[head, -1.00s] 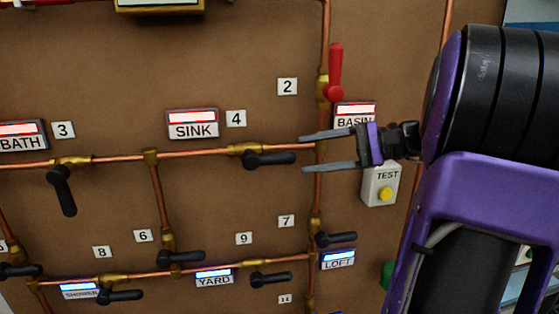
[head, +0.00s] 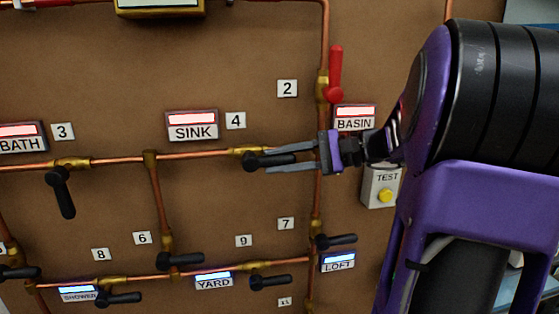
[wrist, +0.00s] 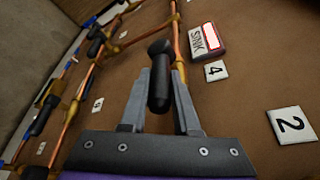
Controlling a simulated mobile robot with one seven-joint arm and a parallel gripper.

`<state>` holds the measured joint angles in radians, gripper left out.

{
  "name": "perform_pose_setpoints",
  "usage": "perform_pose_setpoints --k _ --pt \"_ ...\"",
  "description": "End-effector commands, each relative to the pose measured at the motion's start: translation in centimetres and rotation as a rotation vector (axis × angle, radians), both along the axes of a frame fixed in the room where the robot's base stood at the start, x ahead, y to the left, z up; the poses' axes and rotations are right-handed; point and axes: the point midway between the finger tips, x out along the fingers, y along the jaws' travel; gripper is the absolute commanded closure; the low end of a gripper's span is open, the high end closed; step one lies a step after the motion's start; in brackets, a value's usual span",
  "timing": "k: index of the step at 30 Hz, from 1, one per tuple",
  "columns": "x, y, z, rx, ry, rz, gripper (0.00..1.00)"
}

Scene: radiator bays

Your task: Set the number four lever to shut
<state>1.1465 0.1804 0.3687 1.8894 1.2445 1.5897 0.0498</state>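The number four lever (head: 271,160) is a black handle on a brass valve, beside the 4 tag (head: 235,121) and the SINK plate (head: 192,126), whose lamp glows red. It points right, roughly along the copper pipe. My gripper (head: 267,161) comes from the right, with one finger above the handle and one below. In the wrist view, the handle (wrist: 159,75) lies between my fingers (wrist: 161,72), which appear closed in against its sides. The fingers hide part of the pipe behind.
A red lever (head: 336,73) stands upright by the 2 tag, above the BASIN plate (head: 355,117). The TEST box (head: 381,186) with a yellow button lies below my wrist. The number seven lever (head: 336,240) is lower down. Bare board lies above the SINK plate.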

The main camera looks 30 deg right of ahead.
Motion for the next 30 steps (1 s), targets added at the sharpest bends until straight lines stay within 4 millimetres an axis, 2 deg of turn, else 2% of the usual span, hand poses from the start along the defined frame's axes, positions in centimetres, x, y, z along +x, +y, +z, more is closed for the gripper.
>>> perform_pose_setpoints --k 1,3,30 --pt "-0.01 -0.02 -0.01 0.000 0.000 0.000 0.87" --pt "-0.01 -0.02 -0.01 0.000 0.000 0.000 1.00" --pt "-0.03 -0.05 -0.02 0.000 0.000 0.000 1.00"
